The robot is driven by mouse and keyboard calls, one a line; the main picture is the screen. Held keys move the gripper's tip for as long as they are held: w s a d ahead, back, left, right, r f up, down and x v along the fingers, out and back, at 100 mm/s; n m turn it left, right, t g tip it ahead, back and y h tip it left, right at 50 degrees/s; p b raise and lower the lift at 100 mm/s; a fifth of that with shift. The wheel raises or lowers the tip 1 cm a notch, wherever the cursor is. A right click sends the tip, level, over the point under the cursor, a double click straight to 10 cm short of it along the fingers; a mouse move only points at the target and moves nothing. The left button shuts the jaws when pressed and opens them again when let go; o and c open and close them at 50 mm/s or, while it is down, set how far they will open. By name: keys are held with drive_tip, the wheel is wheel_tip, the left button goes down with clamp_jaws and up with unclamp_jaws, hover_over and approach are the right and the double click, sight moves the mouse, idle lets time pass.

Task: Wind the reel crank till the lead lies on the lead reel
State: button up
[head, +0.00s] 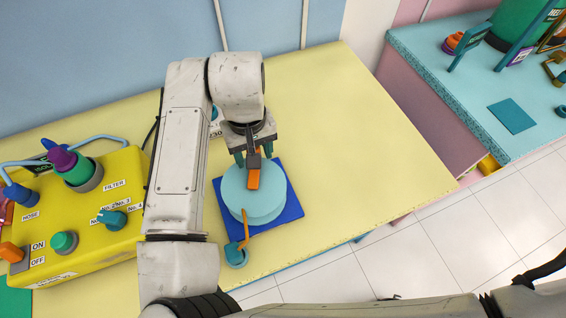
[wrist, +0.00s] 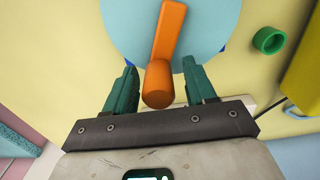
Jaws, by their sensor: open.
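The lead reel (head: 250,203) is a pale blue disc on a dark blue square base (head: 290,208); it also fills the top of the wrist view (wrist: 130,30). Its orange crank (head: 254,178) lies across the disc, with a round knob standing up in the wrist view (wrist: 158,85). My gripper (head: 253,158) is open at the crank. In the wrist view its teal fingers (wrist: 160,82) stand on either side of the knob, with a gap on each side. A short orange strip (head: 245,229), perhaps the lead, runs from the disc's near edge to a teal piece (head: 234,252).
A yellow machine (head: 75,225) with knobs, labels and a hose stands left of my arm. A green ring (wrist: 269,39) lies beside the reel in the wrist view. The yellow table (head: 350,160) is clear to the right. A teal-topped bench (head: 455,85) stands beyond.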

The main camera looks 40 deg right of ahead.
drive_tip(key=shift+r+p, duration=2.1)
drive_tip(key=shift+r, duration=1.35)
